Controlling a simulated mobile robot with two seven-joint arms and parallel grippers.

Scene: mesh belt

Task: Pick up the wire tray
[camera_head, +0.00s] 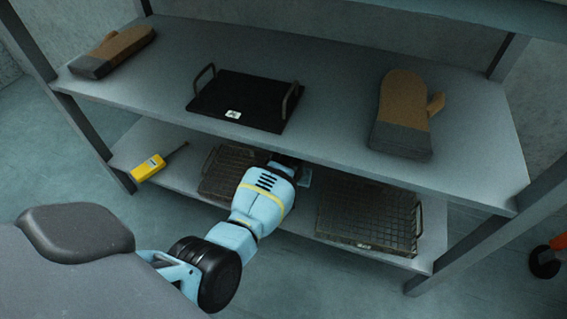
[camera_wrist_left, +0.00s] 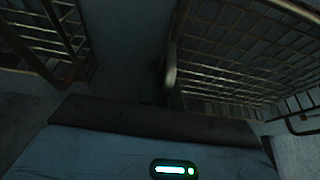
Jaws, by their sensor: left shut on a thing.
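Two dark wire trays rest on the lower shelf, a left one (camera_head: 222,178) and a right one (camera_head: 365,215). My left gripper (camera_head: 296,172) reaches under the upper shelf between them, at the right end of the left tray and close to the right one. It is shut on a tray's end or handle. Its fingertips are largely hidden in shadow, so I cannot tell surely which tray it holds. The left wrist view shows a large wire tray (camera_wrist_left: 235,50) beside the jaws and another at the left edge (camera_wrist_left: 48,40). My right gripper is not in view.
The upper shelf (camera_head: 330,120) overhangs my left arm. It bears a black handled plate (camera_head: 240,95) and two tan mitts, left (camera_head: 115,50) and right (camera_head: 405,110). A yellow handheld device (camera_head: 149,167) lies on the lower shelf at the left. Posts stand at the shelf's ends.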

